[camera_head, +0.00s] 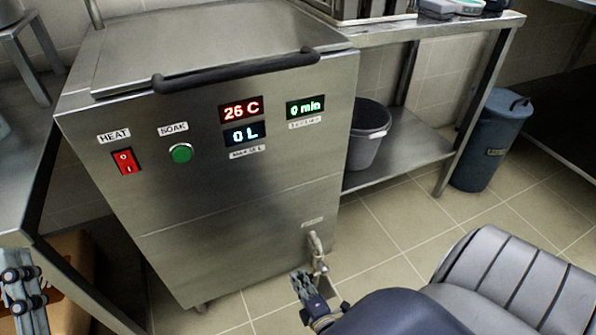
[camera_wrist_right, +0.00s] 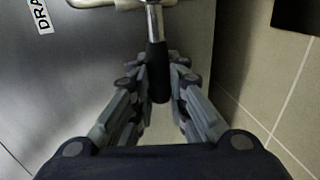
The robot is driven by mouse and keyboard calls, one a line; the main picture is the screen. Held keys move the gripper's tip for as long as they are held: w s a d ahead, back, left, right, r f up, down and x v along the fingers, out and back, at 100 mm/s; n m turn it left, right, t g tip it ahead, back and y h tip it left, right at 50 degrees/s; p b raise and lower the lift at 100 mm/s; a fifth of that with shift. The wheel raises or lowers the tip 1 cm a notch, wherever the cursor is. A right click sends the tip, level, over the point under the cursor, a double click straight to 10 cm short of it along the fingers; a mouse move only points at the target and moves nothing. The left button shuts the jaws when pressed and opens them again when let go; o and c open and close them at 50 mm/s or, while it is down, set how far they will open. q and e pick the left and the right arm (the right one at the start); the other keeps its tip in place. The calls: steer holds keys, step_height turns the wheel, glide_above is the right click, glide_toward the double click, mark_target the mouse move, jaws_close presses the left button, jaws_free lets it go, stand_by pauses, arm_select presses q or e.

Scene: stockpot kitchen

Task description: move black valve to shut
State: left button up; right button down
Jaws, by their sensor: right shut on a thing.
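The black valve handle (camera_wrist_right: 157,72) hangs down from a metal stem in the right wrist view, near a label that reads "DRA". My right gripper (camera_wrist_right: 159,82) has its fingers on both sides of the handle and is shut on it. In the head view, the drain valve (camera_head: 316,250) is at the lower right of the steel machine's front, and my right gripper (camera_head: 312,284) is just below it. The black handle is mostly hidden there by the gripper. My left gripper (camera_head: 22,285) shows partly at the lower left edge; its fingertips are not clear.
The steel machine (camera_head: 240,200) has a black lid bar (camera_head: 235,70), a red heat switch (camera_head: 125,161) and a green soak button (camera_head: 180,153). Its displays read 26 C, 0 L and 0 min. A grey bucket (camera_head: 367,140) stands on a shelf; a blue bin (camera_head: 487,140) is on the floor.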

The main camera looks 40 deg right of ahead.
steer(key=shift+s+a+f, duration=0.1)
steer(key=shift+f, duration=0.1)
steer(key=c, duration=1.6)
jaws_free()
steer(key=shift+o, duration=0.2)
steer(key=shift+r, duration=0.2)
steer(key=shift+r, duration=4.85)
